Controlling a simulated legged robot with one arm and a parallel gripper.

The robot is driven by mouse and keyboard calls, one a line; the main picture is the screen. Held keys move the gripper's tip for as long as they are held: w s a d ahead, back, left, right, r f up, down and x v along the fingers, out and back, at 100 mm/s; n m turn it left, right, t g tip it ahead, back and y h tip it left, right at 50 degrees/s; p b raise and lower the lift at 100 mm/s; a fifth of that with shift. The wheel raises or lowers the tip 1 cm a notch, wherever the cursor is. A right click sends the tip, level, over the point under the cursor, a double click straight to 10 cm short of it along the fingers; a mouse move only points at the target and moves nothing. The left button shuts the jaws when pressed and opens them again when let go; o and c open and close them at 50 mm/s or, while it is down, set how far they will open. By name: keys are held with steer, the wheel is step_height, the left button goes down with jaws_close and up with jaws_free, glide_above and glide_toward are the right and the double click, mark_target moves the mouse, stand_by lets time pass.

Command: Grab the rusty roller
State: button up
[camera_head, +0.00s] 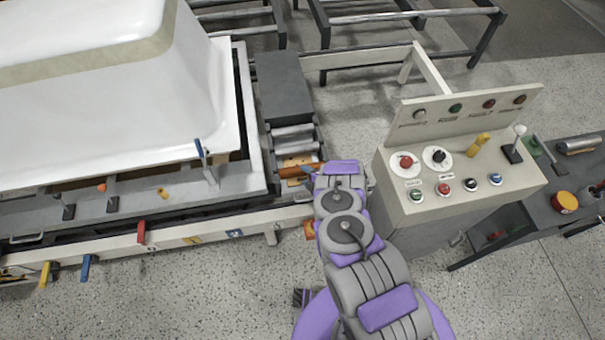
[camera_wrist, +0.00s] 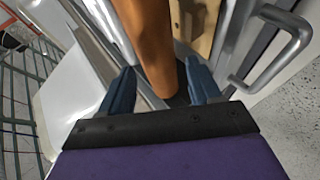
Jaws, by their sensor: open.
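The rusty roller (camera_head: 298,170) is an orange-brown cylinder lying at the right end of the roller track, beside the bathtub frame. In the wrist view the rusty roller (camera_wrist: 148,42) runs from the top edge down between the fingers. My gripper (camera_wrist: 161,70) is open, with one blue-grey finger on each side of the roller's near end. A gap shows on the right; contact on the left cannot be told. In the head view my purple and grey arm reaches to the roller's right end and hides most of the fingers.
Silver rollers (camera_head: 294,137) lie just behind the rusty one. A white bathtub shell (camera_head: 120,95) fills the left. A control console (camera_head: 450,180) stands close to the right of my arm. A metal handle (camera_wrist: 285,45) is right of the fingers in the wrist view. Speckled floor (camera_head: 200,285) is clear in front.

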mark_target(301, 173)
steer(key=shift+w+a+f+b, duration=0.3)
steer(key=shift+w+a, duration=0.05)
steer(key=shift+a, duration=0.2)
steer(key=b+x, duration=0.3)
steer(key=x, duration=0.1)
steer(key=shift+w+a+f, duration=0.1)
steer(key=shift+w+a, duration=0.05)
steer(key=shift+a, duration=0.05)
steer(key=shift+c, duration=0.2)
steer(key=c, duration=1)
